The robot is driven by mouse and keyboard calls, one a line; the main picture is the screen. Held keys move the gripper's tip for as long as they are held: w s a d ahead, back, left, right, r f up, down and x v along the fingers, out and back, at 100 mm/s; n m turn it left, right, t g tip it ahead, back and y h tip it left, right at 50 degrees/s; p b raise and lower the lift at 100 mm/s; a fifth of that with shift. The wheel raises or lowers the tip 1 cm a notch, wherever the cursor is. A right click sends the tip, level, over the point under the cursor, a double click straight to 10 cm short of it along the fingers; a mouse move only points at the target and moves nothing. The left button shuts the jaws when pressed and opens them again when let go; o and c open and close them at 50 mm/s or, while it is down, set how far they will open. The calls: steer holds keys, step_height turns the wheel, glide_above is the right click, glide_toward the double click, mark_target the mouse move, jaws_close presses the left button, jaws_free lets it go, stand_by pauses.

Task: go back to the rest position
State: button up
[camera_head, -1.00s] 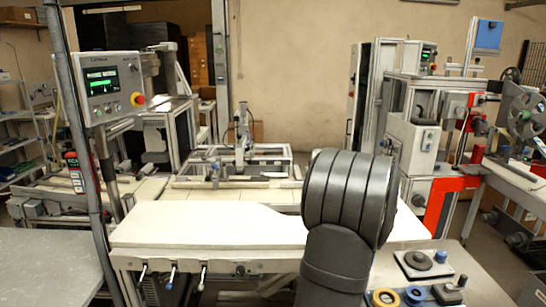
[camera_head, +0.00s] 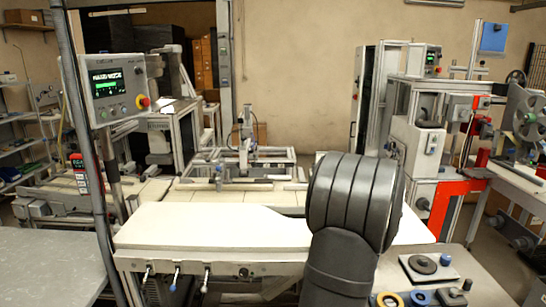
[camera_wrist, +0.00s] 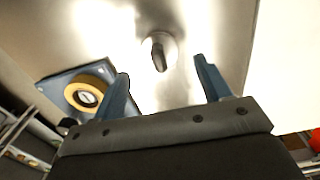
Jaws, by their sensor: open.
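My gripper (camera_wrist: 162,68) shows in the wrist view with its two blue fingers spread apart and nothing between them. It points over a shiny metal surface (camera_wrist: 180,100). A small dark shape in a pale round patch shows past the fingers; I cannot tell what it is. In the head view my arm's dark grey rounded link stands at the lower right, and the gripper itself is hidden there.
A white worktop (camera_head: 200,226) lies clear to the left. A control panel (camera_head: 118,87) stands upper left.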

steer(key=shift+f, duration=0.45)
step_height(320, 180, down, 3)
step_height(320, 180, up, 12)
step_height(320, 180, down, 11)
steer(key=shift+f, duration=0.2)
step_height(320, 180, up, 4)
steer(key=shift+f, duration=0.15)
steer(key=s+d+r, duration=0.3)
steer(key=s+r, duration=0.1)
steer(key=s, duration=0.4)
steer(key=s+d+r, duration=0.2)
steer(key=s+r, duration=0.1)
steer(key=s, duration=0.5)
steer(key=s+d+r, duration=0.3)
steer(key=s+r, duration=0.1)
steer(key=s, duration=0.4)
steer(key=w+a+f, duration=0.1)
steer(key=w+f, duration=0.1)
steer(key=w, duration=0.1)
steer(key=w+a+f, duration=0.2)
steer(key=w, duration=0.1)
steer(key=w+a+f, duration=0.1)
steer(key=w+f, duration=0.2)
steer(key=w, duration=0.1)
steer(key=shift+a, duration=0.15)
steer(key=f, duration=0.1)
steer(key=w+f, duration=0.1)
steer(key=shift+w+a+f, duration=0.15)
steer(key=shift+a+f, duration=0.1)
steer(key=shift+f, duration=0.7)
